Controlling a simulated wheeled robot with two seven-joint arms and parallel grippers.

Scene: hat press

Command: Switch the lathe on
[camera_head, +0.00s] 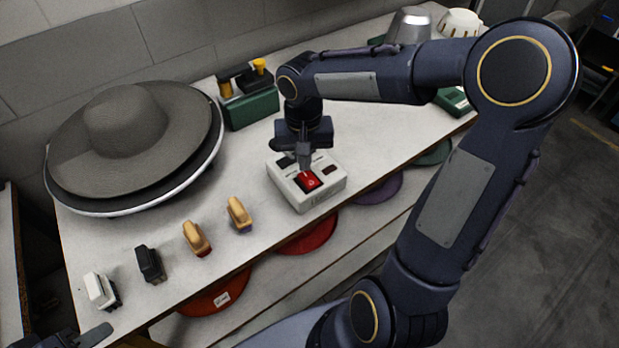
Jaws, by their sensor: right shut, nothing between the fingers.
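A white switch box (325,190) with a red rocker switch (309,182) stands near the front edge of the table. My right gripper (305,166) is shut and points down, with its tips at the back edge of the red switch; I cannot tell whether they touch it. A grey wide-brimmed hat (125,125) lies on a round, white-rimmed disc (190,185), which may be the lathe. Part of my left gripper (95,336) shows at the bottom left corner, mostly cut off, so its opening cannot be judged.
Several small blocks or brushes, white (100,290), black (150,264) and tan (196,238), stand along the table's front left. A green tool with yellow knobs (250,105) stands behind the box. Coloured discs (215,293) lie on the shelf below. My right arm spans the right side.

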